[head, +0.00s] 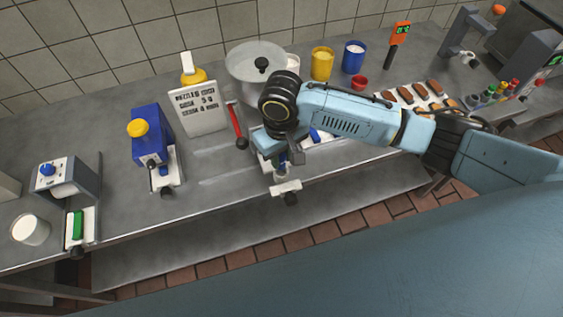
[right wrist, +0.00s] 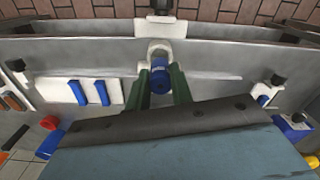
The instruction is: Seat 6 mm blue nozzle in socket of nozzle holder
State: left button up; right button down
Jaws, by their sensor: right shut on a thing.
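My right gripper (head: 281,172) is over the front of the counter, pointing down, with its fingers shut on the blue nozzle (right wrist: 159,80). In the right wrist view its two green fingers (right wrist: 162,92) stand on either side of the nozzle. The white nozzle holder (head: 286,188) is at the counter's front edge, just beyond the fingertips; it also shows in the right wrist view (right wrist: 161,28). A rounded ring-like part lies right by the nozzle's far end. I cannot tell whether the nozzle is inside the socket or just above it. My left gripper is not in view.
A white tray (right wrist: 68,93) with blue pieces lies beside the gripper. A sign (head: 200,108), a steel pot (head: 253,68) and a red-handled tool (head: 236,120) stand behind. A blue machine (head: 151,136) is to the left. The counter between it and my gripper is mostly clear.

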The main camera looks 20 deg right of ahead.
aim_at(281, 164)
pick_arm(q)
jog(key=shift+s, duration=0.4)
pick_arm(e)
jog(key=shift+f, duration=1.8)
jog(key=c, duration=1.2)
grip_release()
jog(key=shift+f, duration=0.15)
jog(key=shift+c, duration=0.2)
notch_tip(281, 164, up, 12)
jog(key=shift+r, duration=0.2)
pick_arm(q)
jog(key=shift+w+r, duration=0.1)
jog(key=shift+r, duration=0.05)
